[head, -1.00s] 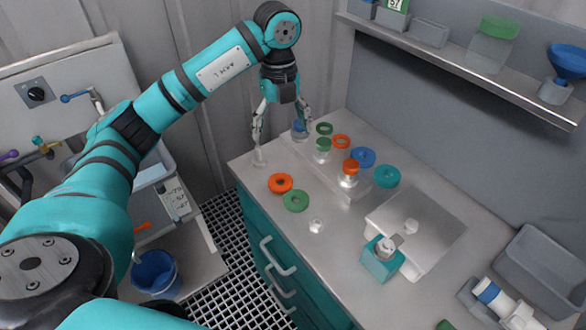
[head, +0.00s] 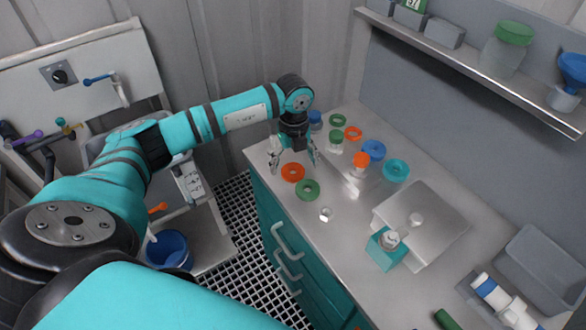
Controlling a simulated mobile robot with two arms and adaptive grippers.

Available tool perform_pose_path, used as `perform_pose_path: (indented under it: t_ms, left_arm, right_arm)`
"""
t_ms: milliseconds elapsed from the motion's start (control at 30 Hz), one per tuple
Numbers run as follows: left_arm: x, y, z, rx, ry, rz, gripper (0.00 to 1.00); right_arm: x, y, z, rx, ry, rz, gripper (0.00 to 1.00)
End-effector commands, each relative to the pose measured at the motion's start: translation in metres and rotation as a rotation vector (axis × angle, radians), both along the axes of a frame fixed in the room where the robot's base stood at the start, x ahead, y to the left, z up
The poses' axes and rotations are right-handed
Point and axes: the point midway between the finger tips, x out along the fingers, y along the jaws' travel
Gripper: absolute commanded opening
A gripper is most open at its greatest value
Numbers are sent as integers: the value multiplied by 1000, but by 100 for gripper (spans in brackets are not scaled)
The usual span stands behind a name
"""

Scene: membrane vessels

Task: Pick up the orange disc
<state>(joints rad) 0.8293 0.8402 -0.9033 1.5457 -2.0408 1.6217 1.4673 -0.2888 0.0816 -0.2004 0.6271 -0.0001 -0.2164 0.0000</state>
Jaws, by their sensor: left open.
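The orange disc (head: 293,172) lies flat on the counter near its front left corner, a ring with a dark centre. A green disc (head: 307,189) lies just beside it. A thinner orange ring (head: 353,133) lies further back, among the vessels. My left gripper (head: 294,164) is open, pointing down, with its fingers spread to either side of the orange disc's far edge. I cannot tell how high the fingertips are above the counter. My right gripper is not in view.
A blue ring (head: 373,149) and a teal ring (head: 396,170) lie to the right. A teal block (head: 386,250) stands by a metal plate (head: 430,215).

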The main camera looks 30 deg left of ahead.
Motion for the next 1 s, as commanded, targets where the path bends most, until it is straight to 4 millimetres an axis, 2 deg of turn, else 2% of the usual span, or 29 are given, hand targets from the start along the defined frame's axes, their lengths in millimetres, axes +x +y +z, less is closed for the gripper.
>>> perform_pose_path:
  t_ms: [33,200,467,933,1000]
  left_arm:
    - [-2,0,-4,-1,4,1,88]
    - [0,0,-24,0,1,1,88]
    - [0,0,-27,-1,-1,0,87]
    - [0,0,-27,-1,-1,1,26]
    - [0,0,-26,-1,-1,1,25]
  right_arm:
    - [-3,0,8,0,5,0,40]
    - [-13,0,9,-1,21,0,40]
    - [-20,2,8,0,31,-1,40]
    - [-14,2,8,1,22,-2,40]
    - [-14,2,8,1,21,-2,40]
